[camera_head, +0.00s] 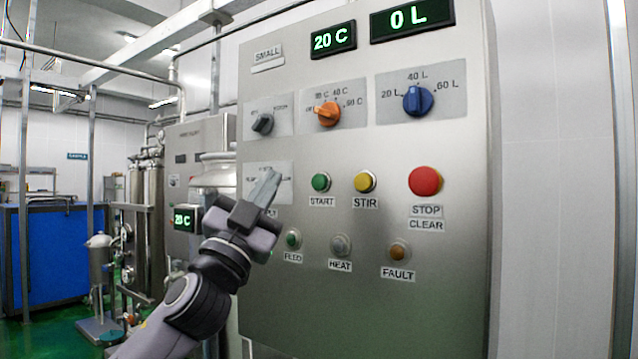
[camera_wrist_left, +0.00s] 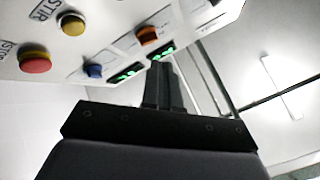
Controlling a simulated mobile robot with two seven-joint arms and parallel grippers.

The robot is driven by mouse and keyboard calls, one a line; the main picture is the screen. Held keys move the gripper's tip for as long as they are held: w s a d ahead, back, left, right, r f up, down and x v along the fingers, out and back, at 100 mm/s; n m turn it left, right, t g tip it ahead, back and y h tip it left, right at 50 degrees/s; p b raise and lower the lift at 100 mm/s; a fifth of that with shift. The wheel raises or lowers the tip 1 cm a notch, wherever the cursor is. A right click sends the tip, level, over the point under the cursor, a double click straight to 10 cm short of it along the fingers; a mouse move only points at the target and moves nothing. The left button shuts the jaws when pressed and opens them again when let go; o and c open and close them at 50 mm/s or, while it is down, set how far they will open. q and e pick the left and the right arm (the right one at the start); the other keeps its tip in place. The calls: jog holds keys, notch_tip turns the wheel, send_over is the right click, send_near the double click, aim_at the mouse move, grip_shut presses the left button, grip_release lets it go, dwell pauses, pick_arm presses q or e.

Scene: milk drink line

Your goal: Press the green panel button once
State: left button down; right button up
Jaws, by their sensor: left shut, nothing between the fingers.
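The green button (camera_head: 321,182) labelled START is on the steel control panel (camera_head: 400,290), left of the yellow STIR button (camera_head: 364,181) and the red STOP CLEAR button (camera_head: 425,181). My left gripper (camera_head: 268,182) is shut and empty, its fingertips pointing up, to the left of the green button and apart from it in the picture. In the left wrist view the shut fingers (camera_wrist_left: 165,85) point toward the upper part of the panel; the yellow button (camera_wrist_left: 73,24) and red button (camera_wrist_left: 35,61) show at the left. The green button is not clearly visible there. My right gripper is not in view.
Above the buttons are a black knob (camera_head: 262,124), an orange knob (camera_head: 327,113) and a blue knob (camera_head: 417,100). Below are the FEED (camera_head: 293,239), HEAT (camera_head: 340,245) and FAULT (camera_head: 398,251) lamps. The displays read 20 C (camera_head: 333,39) and 0 L (camera_head: 411,18).

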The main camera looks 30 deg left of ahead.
aim_at(319, 182)
pick_arm(q)
jog(key=shift+w, duration=0.1)
jog(key=shift+w+d+b, duration=0.2)
jog(key=shift+w, duration=1.95)
jog(key=shift+w+d+b, duration=0.15)
jog(key=shift+w+b, duration=0.05)
jog(key=shift+w, duration=1.95)
jog(key=shift+w, duration=0.1)
jog(key=shift+w, duration=0.35)
jog(key=shift+w+b, duration=0.35)
jog(key=shift+w, duration=0.05)
jog(key=shift+s, duration=0.15)
jog(key=shift+s+p, duration=0.3)
jog(key=shift+s, duration=0.4)
